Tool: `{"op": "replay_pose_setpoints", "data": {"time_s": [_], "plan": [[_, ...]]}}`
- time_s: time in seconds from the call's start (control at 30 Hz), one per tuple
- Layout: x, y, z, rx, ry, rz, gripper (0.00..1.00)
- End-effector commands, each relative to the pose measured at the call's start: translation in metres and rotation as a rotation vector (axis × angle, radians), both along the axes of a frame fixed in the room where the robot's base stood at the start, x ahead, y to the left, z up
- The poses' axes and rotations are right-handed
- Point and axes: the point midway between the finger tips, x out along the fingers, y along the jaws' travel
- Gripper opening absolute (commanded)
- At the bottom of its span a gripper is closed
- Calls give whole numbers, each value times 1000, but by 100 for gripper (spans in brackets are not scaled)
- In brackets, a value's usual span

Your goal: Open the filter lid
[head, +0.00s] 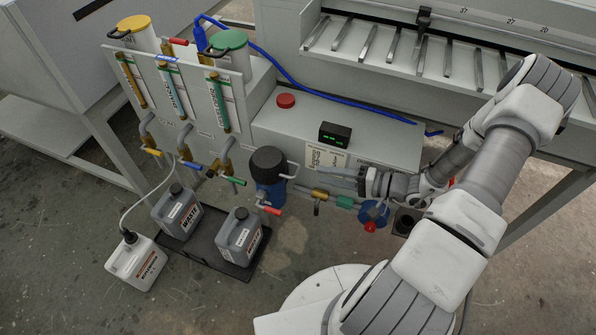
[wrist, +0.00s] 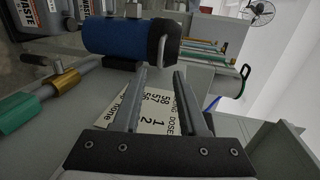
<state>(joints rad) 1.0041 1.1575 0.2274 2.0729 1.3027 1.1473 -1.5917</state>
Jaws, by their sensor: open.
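The filter has a blue body (head: 270,194) and a black lid (head: 268,158) with a pale loop handle (head: 291,169) on its right side. The lid sits on the body and looks shut. My gripper (head: 330,171) is right of the handle, fingers pointing left toward it, and looks apart from it. In the wrist view the gripper (wrist: 160,73) is open and empty. The handle (wrist: 162,55) shows just beyond and between the fingertips. The black lid (wrist: 163,32) and blue body (wrist: 112,38) lie past it, appearing sideways.
A grey panel with a printed dose card (head: 325,156), black display (head: 335,134) and red button (head: 286,100) is behind the gripper. Pipes with a red-handled valve (head: 270,210) and green fitting (head: 345,202) run below. Waste canisters (head: 240,236) stand on a black floor tray.

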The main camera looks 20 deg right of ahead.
Motion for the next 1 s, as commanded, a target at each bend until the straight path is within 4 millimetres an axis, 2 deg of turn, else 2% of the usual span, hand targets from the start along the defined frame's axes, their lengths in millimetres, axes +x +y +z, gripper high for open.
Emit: {"op": "replay_pose_setpoints", "data": {"time_s": [0.03,0.2,0.4,0.6,0.83,0.87,1.0], "plan": [[6,11,-4,3,0,5,42],[27,38,-11,1,0,3,42],[44,61,-17,-1,0,2,42],[51,70,-18,0,0,1,42],[51,70,-18,-1,1,0,42],[51,70,-18,-1,1,0,40],[51,70,-18,-1,1,0,15]]}}
